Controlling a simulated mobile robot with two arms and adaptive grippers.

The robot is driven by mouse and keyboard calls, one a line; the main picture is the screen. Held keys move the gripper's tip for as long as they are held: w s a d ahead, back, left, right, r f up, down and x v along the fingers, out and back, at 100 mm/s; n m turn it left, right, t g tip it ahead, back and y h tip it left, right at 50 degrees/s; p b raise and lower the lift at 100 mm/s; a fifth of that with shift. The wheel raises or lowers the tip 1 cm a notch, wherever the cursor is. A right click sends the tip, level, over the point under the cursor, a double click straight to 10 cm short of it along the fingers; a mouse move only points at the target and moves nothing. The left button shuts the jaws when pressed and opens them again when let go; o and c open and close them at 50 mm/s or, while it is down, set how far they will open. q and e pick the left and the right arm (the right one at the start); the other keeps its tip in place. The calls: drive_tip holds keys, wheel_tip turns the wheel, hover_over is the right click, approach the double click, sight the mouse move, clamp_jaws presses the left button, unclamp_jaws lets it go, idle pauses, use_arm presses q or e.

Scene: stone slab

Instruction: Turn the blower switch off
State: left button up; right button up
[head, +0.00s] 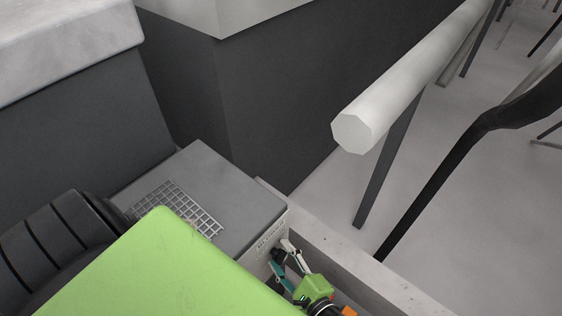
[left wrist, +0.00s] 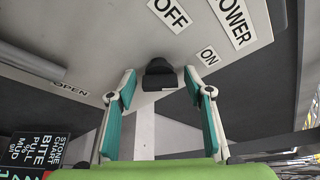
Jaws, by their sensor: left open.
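The blower switch is a black knob (left wrist: 160,74) on a pale panel (left wrist: 110,30) in the left wrist view. The panel carries the labels OFF, ON and POWER. My left gripper (left wrist: 159,84) is open, with a teal-padded finger on either side of the knob. A gap shows between each finger and the knob. In the head view my left gripper (head: 284,260) is at the labelled side of a grey box (head: 215,180), where the knob (head: 278,255) shows small and dark between the fingers. My right gripper is not in view.
A mesh grille (head: 175,208) lies on top of the box. A black ribbed cylinder (head: 50,240) is at the left. Dark blocks with stone slabs (head: 70,40) stand behind.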

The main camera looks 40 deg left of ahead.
use_arm(q)
drive_tip(key=shift+s+d, duration=0.1)
drive_tip(key=shift+d, duration=0.05)
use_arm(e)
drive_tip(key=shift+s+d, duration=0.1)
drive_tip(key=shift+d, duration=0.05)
use_arm(q)
drive_tip(key=c, duration=1.1)
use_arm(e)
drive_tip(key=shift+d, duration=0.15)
